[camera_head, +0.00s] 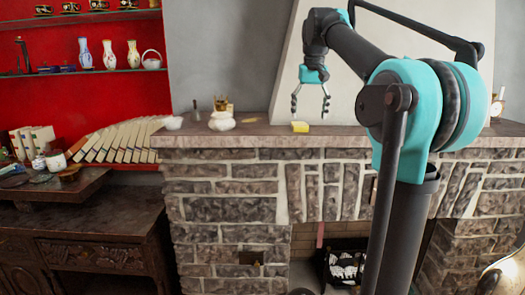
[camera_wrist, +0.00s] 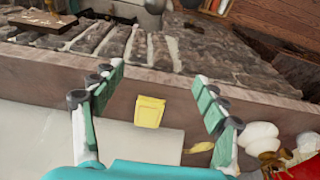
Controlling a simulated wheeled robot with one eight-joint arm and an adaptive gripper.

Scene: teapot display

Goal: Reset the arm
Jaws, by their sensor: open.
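My gripper (camera_head: 310,117) hangs above the stone mantel (camera_head: 400,134) in the head view, pointing down, with its two fingers spread and nothing between them. In the wrist view my gripper (camera_wrist: 158,75) shows its teal finger pads wide apart. A small yellow block (camera_head: 300,127) lies on the mantel below and slightly left of the fingers. The block (camera_wrist: 149,111) also shows in the wrist view between the fingers' lines of sight, apart from them.
A white pot (camera_head: 221,123) and a small white bowl (camera_head: 172,123) stand on the mantel left of the block. A row of books (camera_head: 115,141) leans further left, below shelves with vases (camera_head: 109,55). The fireplace opening (camera_head: 310,240) is below.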

